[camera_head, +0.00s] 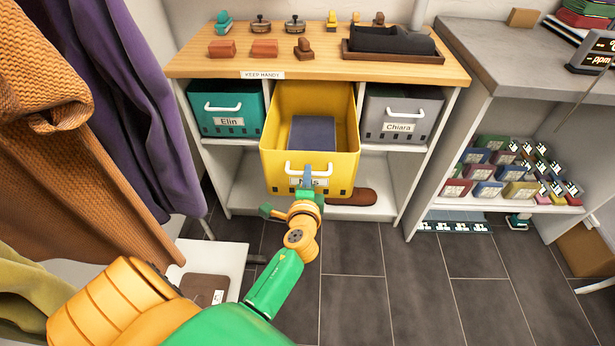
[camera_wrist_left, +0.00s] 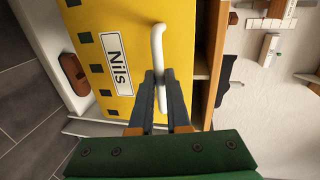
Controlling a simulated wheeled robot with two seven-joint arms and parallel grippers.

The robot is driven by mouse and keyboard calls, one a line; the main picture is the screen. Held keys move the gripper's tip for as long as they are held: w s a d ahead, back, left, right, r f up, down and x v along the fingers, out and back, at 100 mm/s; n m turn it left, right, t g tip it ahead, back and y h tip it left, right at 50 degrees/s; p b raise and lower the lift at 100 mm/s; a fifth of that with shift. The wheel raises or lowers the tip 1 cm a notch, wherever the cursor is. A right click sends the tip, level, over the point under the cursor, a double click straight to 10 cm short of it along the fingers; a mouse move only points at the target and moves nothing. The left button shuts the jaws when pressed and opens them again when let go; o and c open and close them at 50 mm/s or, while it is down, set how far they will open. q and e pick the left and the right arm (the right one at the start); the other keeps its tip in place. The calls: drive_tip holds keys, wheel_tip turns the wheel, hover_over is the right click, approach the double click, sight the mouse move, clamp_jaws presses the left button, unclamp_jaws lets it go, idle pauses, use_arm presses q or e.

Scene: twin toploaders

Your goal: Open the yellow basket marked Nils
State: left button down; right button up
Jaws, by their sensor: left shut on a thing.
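The yellow basket (camera_head: 349,158) marked Nils is pulled well out of the middle compartment of the shelf. Its open top shows a dark blue item (camera_head: 312,133) inside. My left gripper (camera_head: 308,176) is at the basket's front and covers part of the label. In the left wrist view the Nils label (camera_wrist_left: 117,64) shows fully on the yellow front. There my left gripper (camera_wrist_left: 160,82) is shut on the white handle (camera_wrist_left: 157,42), with one finger on each side of it. My right gripper is in neither view.
A teal basket marked Elin (camera_head: 228,107) and a grey basket marked Chiara (camera_head: 402,112) sit in the side compartments. A brown object (camera_head: 355,196) lies below. Hanging clothes (camera_head: 125,100) crowd the left. Tiled floor (camera_head: 400,300) in front is clear.

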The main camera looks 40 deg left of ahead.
use_arm(q)
drive_tip(key=c, duration=0.9)
unclamp_jaws()
drive_tip(key=shift+w+a, duration=0.1)
drive_tip(key=v, duration=0.7)
